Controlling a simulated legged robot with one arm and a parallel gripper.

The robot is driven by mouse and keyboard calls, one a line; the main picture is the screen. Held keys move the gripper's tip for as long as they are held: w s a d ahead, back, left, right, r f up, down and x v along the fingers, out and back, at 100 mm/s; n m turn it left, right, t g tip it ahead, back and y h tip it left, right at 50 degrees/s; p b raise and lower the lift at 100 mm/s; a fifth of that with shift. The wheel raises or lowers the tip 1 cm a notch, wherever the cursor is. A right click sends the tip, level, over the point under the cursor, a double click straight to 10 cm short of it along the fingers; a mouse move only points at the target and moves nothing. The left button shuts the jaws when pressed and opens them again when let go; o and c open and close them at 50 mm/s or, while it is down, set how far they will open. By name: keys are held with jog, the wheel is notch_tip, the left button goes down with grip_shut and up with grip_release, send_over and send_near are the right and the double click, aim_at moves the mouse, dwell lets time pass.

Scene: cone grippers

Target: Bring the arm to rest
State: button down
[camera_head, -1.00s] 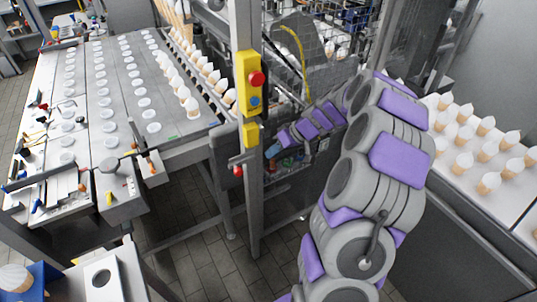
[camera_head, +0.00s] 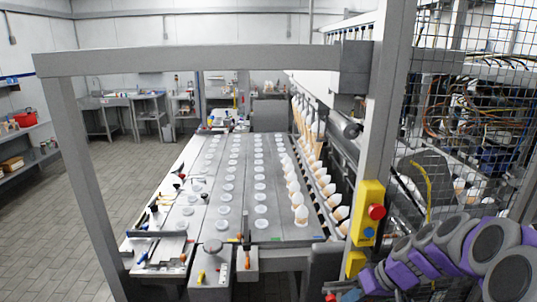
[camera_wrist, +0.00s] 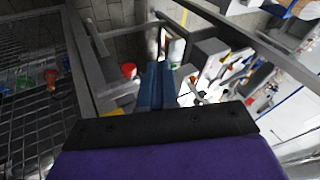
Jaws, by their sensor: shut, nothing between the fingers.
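My arm reaches in from the lower right of the head view, with grey joints and purple pads. My gripper (camera_head: 350,296) is at its left end, a small bluish tip low in the picture beside the grey post. In the wrist view my gripper (camera_wrist: 157,82) shows two blue fingers shut together with nothing between them. They point toward the machine frame and appear clear of it, though the exact gap cannot be told.
A grey post carries a yellow control box (camera_head: 367,212) with a red button (camera_head: 376,211), close to the arm. A long conveyor table (camera_head: 237,190) holds white discs and cones. Wire mesh (camera_wrist: 35,80) stands left in the wrist view. Open tiled floor (camera_head: 60,205) lies left.

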jog(key=s+a+r+g+h, duration=0.2)
jog(key=s+a, duration=0.3)
jog(key=s, duration=0.4)
jog(key=s+a+r+g+h, duration=0.1)
jog(key=s+a+r, duration=0.1)
jog(key=s+a, duration=0.5)
jog(key=s+d+m+g+h, duration=0.1)
jog(key=s+d+m+h, duration=0.1)
jog(key=s, duration=1.3)
jog(key=d+h, duration=0.1)
jog(key=d, duration=0.1)
jog(key=shift+d+m, duration=0.3)
jog(key=shift+d, duration=0.05)
